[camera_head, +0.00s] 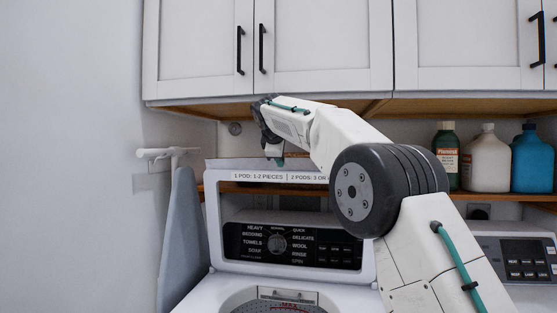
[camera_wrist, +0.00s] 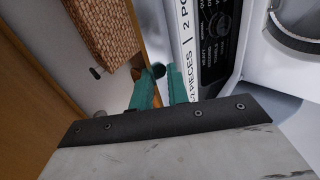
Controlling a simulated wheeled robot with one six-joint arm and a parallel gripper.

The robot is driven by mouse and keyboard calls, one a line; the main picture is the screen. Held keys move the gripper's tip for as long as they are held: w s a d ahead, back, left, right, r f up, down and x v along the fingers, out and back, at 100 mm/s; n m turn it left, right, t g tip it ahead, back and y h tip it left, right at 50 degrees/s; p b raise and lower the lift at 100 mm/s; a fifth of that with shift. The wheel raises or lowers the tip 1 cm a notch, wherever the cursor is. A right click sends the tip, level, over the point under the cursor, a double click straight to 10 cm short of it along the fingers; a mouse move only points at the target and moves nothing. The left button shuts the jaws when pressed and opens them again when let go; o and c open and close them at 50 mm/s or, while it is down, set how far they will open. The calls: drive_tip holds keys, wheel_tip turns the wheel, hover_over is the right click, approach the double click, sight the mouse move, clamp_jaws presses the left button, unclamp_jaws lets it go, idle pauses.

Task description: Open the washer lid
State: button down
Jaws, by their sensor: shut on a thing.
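The washer lid (camera_head: 213,228) stands raised, nearly upright, in front of the control panel (camera_head: 290,247), which shows through its window. The washer's tub opening (camera_head: 280,308) is uncovered below it. A printed pod label (camera_head: 262,177) runs along the lid's top edge, and the label also shows in the wrist view (camera_wrist: 187,55). My gripper (camera_head: 276,157) is at the lid's top edge, left of its middle. In the wrist view its teal fingers (camera_wrist: 160,88) are shut on the lid's edge; the exact contact is partly hidden. My arm covers the lid's right side.
White wall cabinets (camera_head: 325,45) hang close above my gripper. A grey ironing board (camera_head: 182,240) hangs at the left. The dryer (camera_head: 520,262) stands at the right.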

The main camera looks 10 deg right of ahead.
drive_tip(key=shift+d+f, duration=0.2)
drive_tip(key=shift+f, duration=0.1)
drive_tip(key=c, duration=1.5)
unclamp_jaws()
drive_tip(key=shift+w+d, duration=0.15)
drive_tip(key=shift+a+r, duration=0.15)
drive_tip(key=shift+a, duration=0.15)
drive_tip(key=shift+r, duration=0.1)
drive_tip(key=v, duration=0.7)
drive_tip(key=shift+s+a+r, duration=0.15)
drive_tip(key=shift+s+a, duration=0.05)
drive_tip(key=shift+s, duration=0.15)
